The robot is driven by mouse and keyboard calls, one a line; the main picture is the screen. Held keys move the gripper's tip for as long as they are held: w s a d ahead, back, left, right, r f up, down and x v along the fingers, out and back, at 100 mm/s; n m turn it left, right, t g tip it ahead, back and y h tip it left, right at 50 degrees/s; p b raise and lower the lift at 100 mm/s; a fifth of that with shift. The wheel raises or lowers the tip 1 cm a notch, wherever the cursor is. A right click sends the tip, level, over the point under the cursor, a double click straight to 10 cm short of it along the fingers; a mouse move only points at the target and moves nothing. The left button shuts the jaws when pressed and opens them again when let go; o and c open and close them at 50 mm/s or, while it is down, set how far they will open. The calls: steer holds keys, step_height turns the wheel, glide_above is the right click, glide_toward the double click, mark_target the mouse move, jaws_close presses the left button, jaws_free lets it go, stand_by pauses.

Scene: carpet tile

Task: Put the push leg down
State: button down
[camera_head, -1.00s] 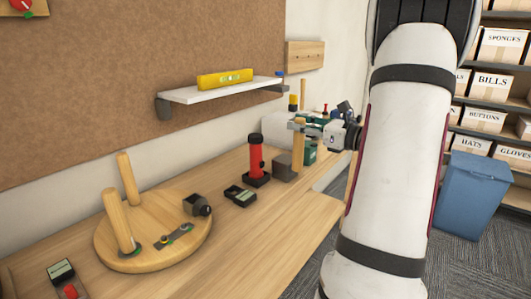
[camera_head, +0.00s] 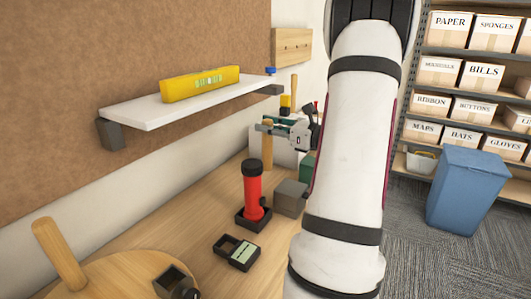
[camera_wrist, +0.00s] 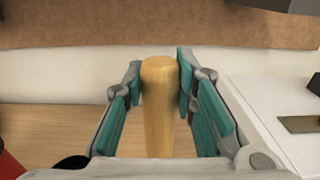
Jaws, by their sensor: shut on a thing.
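My gripper (camera_head: 275,127) is shut on a pale wooden leg (camera_head: 267,157), which stands upright below the fingers in the head view. In the wrist view the leg (camera_wrist: 158,110) sits between the two teal fingers, with its rounded end showing. The leg's lower end is close to the red flashlight and grey block; I cannot tell whether it touches the bench. A round wooden seat (camera_head: 105,275) with another leg (camera_head: 60,253) standing up from it is at the lower left, partly cut off.
A red flashlight (camera_head: 252,190) stands in a black holder, beside a grey block (camera_head: 290,198). A black tray (camera_head: 238,251) lies in front. A white shelf (camera_head: 165,105) with a yellow level (camera_head: 200,83) overhangs the bench (camera_head: 200,205). Bare bench lies left of the flashlight.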

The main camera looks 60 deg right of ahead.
mark_target(272, 144)
steer(key=shift+a+f+b, duration=0.1)
steer(key=shift+f+b, duration=0.3)
steer(key=shift+f, duration=2.3)
steer(key=c, duration=1.3)
jaws_free()
steer(key=shift+s, duration=0.3)
steer(key=s, duration=0.7)
steer(key=s+d+p, duration=0.1)
steer(key=s, duration=0.3)
steer(key=shift+s, duration=0.2)
